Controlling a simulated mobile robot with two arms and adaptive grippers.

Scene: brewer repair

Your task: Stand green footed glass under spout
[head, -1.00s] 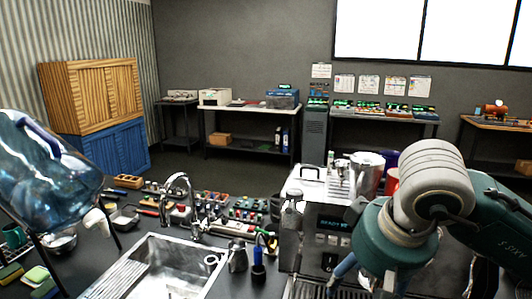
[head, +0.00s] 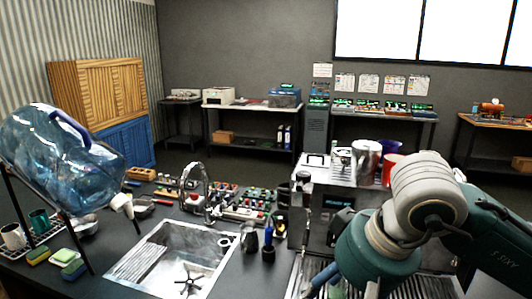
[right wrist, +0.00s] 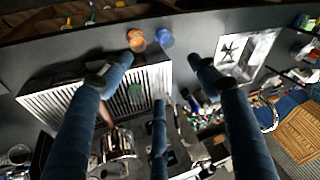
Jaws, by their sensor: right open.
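The green glass (right wrist: 135,92) shows small in the right wrist view, over the slatted drip tray (right wrist: 62,102) of the coffee machine; its foot cannot be made out. In the head view the machine (head: 318,222) stands right of the sink, and my right arm hides much of its front. My right gripper (right wrist: 160,68) is open, its blue fingers spread with the glass seen between them and apart from them. I cannot clearly make out the spout. My left gripper is in neither current view.
An orange cup (right wrist: 137,40) and a blue cup (right wrist: 165,37) stand beside the tray in the right wrist view. A sink (head: 178,262) lies left of the machine. A tilted blue water bottle (head: 62,155) on a stand is at far left. Cups (head: 391,165) stand on the machine.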

